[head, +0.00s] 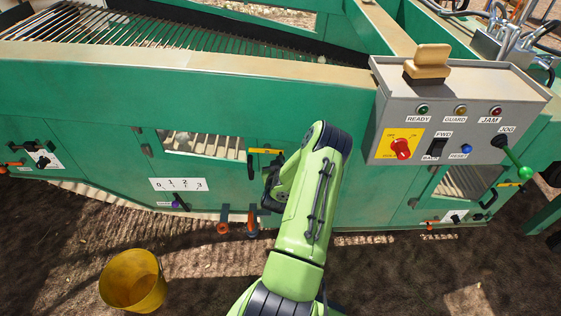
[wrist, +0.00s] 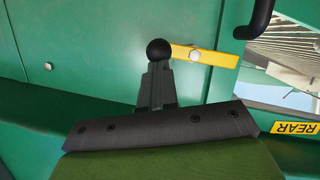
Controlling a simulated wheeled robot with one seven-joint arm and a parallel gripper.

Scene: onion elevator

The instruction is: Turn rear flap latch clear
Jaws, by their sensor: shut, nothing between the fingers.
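The rear flap latch is a yellow bar (wrist: 205,55) with a pale pivot and a black ball knob (wrist: 160,50) at its left end in the wrist view. It lies nearly level on the green panel, its right end reaching the edge of the flap window. In the head view the yellow bar (head: 263,151) shows just left of my forearm. My gripper (wrist: 157,78) is shut and empty, its fingertips right at the knob; I cannot tell if they touch it. In the head view my gripper (head: 269,195) is partly hidden by my arm.
A black flap handle (wrist: 260,20) and a yellow REAR label (wrist: 295,128) are right of the latch in the wrist view. The grey control box (head: 455,105) stands right of my arm. Orange-handled levers (head: 237,222) sit low on the machine. A yellow bucket (head: 133,282) stands on the soil.

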